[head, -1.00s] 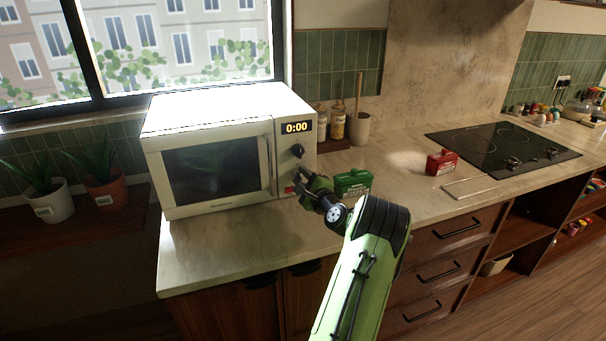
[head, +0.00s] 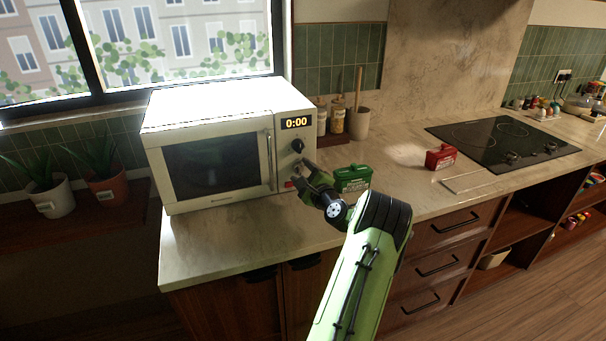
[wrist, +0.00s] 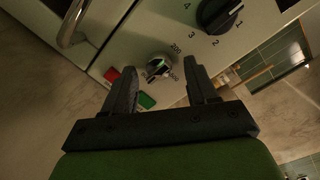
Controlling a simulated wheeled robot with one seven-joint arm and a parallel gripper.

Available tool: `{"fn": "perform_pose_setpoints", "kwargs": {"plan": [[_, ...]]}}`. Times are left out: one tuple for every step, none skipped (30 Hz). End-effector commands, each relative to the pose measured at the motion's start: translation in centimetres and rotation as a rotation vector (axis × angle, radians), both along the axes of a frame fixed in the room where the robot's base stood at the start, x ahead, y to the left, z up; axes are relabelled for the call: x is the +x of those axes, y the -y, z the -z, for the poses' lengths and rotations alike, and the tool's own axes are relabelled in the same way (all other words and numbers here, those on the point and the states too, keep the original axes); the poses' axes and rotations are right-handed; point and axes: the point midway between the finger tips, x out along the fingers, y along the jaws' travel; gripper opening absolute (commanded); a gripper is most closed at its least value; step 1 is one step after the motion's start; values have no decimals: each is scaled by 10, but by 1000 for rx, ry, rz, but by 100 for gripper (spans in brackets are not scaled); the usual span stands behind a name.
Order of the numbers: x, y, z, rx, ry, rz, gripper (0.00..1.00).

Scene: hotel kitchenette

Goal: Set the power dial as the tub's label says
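The white microwave (head: 215,155) stands on the counter, its door closed and its display (head: 296,123) reading 0:00. In the wrist view the power dial (wrist: 159,66) shows 200 and 600 among its marks; its exact setting is unclear. The black upper dial (wrist: 219,14) has marks 1 to 4. My gripper (head: 303,176) is open at the control panel. Its fingertips (wrist: 158,70) appear on either side of the power dial, with no clear contact. A green tub (head: 353,178) stands right of my gripper, and a red tub (head: 441,158) farther right. Their labels are too small to read.
A red button (wrist: 112,74) and a green button (wrist: 146,100) sit close to the power dial. The door handle (head: 270,160) is left of the panel. Jars (head: 337,118) and a utensil crock (head: 358,124) stand behind. The front left counter is clear.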

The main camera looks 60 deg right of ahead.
Motion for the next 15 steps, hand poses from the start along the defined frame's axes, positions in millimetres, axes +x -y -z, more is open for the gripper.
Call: {"fn": "perform_pose_setpoints", "kwargs": {"plan": [[0,0,0,0,0,0,58],[0,0,0,1,-1,-1,58],[0,0,0,1,-1,-1,58],[0,0,0,1,-1,-1,58],[0,0,0,1,-1,-1,58],[0,-1,0,1,-1,-1,58],[-1,-1,0,1,-1,-1,58],[-4,-3,1,1,-2,0,58],[-8,-5,1,2,-2,0,58],[-12,-9,1,3,-2,0,58],[-17,-12,1,3,-2,2,58],[-25,-18,1,4,0,4,58],[-32,-23,1,5,-1,4,58],[-39,-29,1,5,0,4,58],[-48,-36,2,6,0,6,58]]}}
